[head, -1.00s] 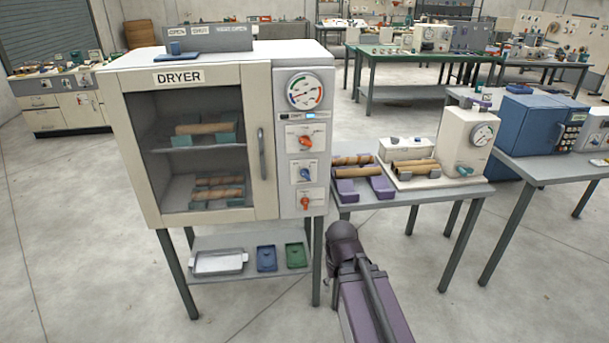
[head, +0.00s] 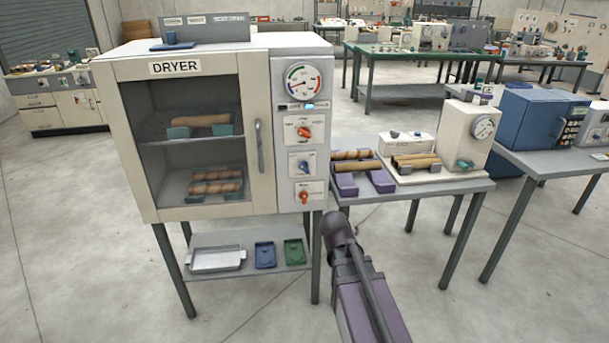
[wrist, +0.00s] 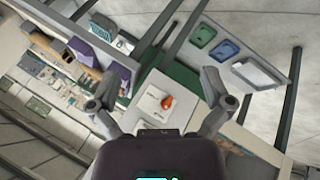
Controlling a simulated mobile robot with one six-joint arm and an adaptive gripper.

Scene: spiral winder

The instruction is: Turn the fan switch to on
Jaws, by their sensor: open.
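The white dryer (head: 263,240) stands on the left with a control column (head: 318,150) on its right side. That column carries an orange knob (head: 304,132) at the top, a blue knob (head: 303,167) in the middle and an orange knob (head: 304,197) at the bottom. Their small labels are not readable, so I cannot tell which is the fan switch. In the wrist view my gripper (wrist: 161,88) is open. An orange knob on a white plate (wrist: 166,102) shows between its spread fingers, apart from them; it looks like the bottom knob. The head view does not show my fingers.
A glazed door with a vertical handle (head: 259,147) is left of the controls. Below is a shelf (head: 220,262) with trays. A grey table (head: 465,188) with rolls on purple cradles and a white gauge device stands close on the right.

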